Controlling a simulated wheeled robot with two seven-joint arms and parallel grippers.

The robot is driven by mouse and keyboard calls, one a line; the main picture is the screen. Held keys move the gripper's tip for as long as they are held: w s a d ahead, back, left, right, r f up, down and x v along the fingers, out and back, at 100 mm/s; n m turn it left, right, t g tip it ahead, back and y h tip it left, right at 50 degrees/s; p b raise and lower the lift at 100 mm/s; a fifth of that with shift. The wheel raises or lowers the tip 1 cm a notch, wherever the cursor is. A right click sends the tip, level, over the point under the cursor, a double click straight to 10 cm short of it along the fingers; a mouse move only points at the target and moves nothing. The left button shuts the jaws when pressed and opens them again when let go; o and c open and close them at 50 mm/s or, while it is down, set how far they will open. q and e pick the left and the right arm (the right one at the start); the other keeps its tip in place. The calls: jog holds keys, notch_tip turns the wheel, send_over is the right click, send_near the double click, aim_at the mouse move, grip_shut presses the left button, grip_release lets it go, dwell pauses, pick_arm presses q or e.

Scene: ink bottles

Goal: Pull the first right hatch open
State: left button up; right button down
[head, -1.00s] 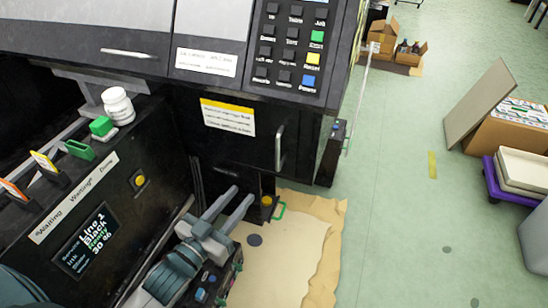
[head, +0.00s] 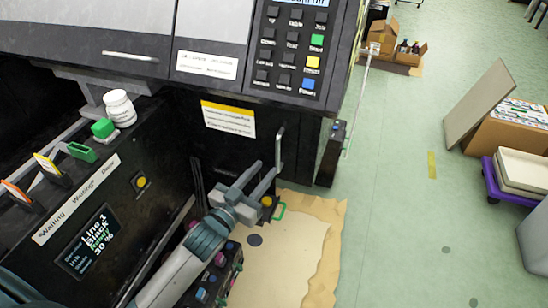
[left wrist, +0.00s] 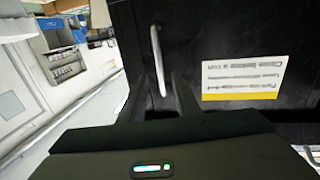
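The first right hatch (head: 240,145) is a dark panel under the console, with a yellow-topped white label (head: 228,118). It looks closed. Its upright metal handle (head: 280,148) is at the panel's right side. My left gripper (head: 266,170) is open, with its fingertips at the lower end of the handle. In the left wrist view the handle (left wrist: 158,60) stands in line with the gap between the fingers (left wrist: 163,92), which are apart. Whether they touch it I cannot tell. My right gripper is not in view.
A console with buttons (head: 290,50) overhangs the hatch. A panel with a screen (head: 88,240) and a white bottle (head: 119,108) stand at left. A stained cardboard sheet (head: 320,245) lies on the floor.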

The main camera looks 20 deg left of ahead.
aim_at(277, 156)
pick_arm(q)
jog(key=shift+x, duration=3.2)
grip_shut()
